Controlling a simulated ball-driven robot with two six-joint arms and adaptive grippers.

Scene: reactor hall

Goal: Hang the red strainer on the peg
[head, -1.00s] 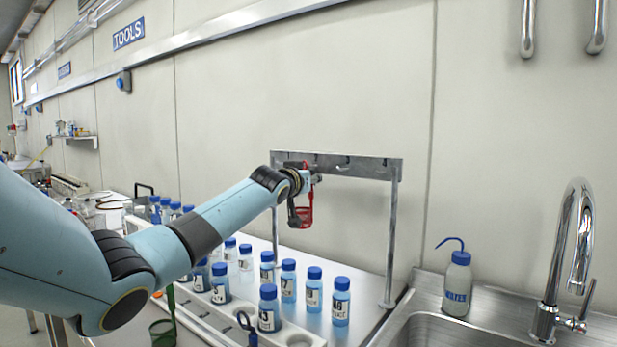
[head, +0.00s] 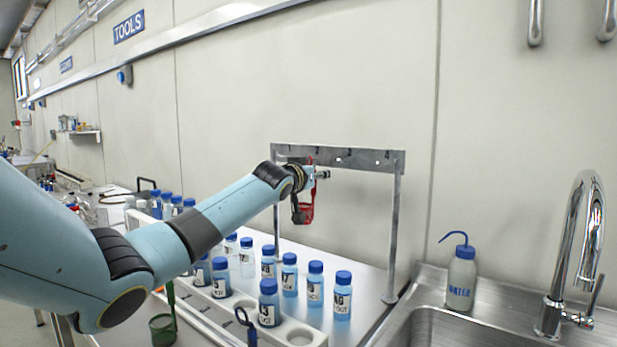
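The red strainer (head: 309,213) is in the air at the left part of the metal peg rack (head: 365,160), upright, with its basket below the rail. Its red handle rises past my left gripper (head: 318,175) to the rail's height. My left gripper appears shut on the handle; its fingertips are small and partly hidden. Several small pegs (head: 348,153) show along the rail. I cannot tell whether the handle touches a peg. My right gripper is not in view.
Several blue-capped bottles (head: 343,297) stand in and behind a white rack (head: 300,336) below. A green strainer (head: 162,328) is at the lower left. A wash bottle (head: 461,278), tap (head: 580,250) and sink (head: 440,325) are at right.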

